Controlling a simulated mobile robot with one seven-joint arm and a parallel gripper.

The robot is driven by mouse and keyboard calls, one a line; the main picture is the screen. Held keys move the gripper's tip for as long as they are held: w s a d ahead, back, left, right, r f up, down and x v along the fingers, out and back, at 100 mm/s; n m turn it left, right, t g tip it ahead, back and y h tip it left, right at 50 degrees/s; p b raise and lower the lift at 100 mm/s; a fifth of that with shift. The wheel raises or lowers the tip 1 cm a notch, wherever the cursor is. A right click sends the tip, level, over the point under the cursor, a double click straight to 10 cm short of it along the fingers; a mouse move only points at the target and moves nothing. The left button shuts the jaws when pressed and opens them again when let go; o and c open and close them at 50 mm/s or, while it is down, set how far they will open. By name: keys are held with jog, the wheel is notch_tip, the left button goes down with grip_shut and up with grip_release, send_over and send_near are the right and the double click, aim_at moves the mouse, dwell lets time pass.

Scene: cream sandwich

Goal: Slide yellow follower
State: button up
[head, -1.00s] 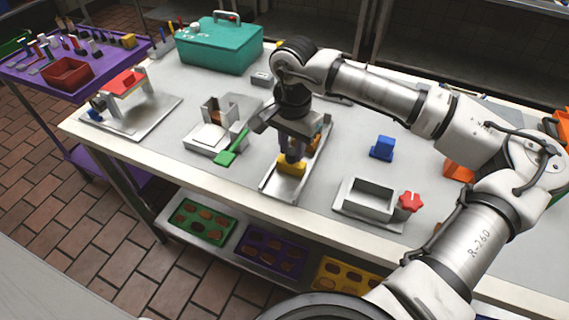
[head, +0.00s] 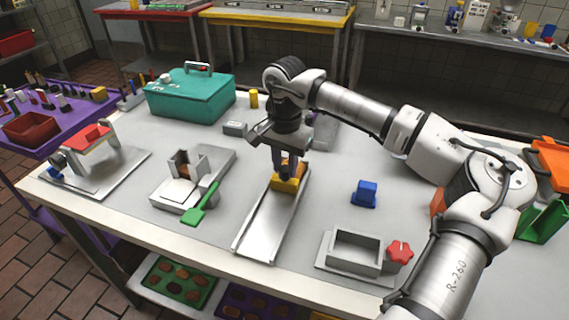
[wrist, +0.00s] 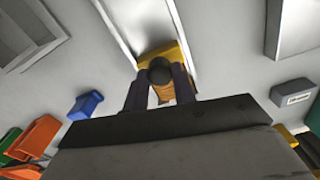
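The yellow follower (head: 286,184) sits in a long grey metal channel (head: 262,228), close to its far end. In the wrist view the follower (wrist: 163,52) shows a black round knob (wrist: 159,72) between my fingers. My gripper (head: 285,167) is over the follower from above, and its fingers (wrist: 159,90) flank the knob and appear shut on it. An orange-brown piece (wrist: 164,92) shows just behind the knob, partly hidden by the fingers. The near part of the channel is bare.
A grey fixture with a green handle (head: 200,206) stands left of the channel. A blue block (head: 364,193) and an open grey box (head: 356,252) with a red knob (head: 400,252) stand right. A teal toolbox (head: 190,95) and a small grey box (head: 235,129) are behind.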

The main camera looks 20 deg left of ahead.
aim_at(285, 168)
jog(key=o, duration=0.5)
notch_tip(285, 168, up, 14)
jog(key=shift+f+b, duration=0.1)
jog(key=shift+b, duration=0.8)
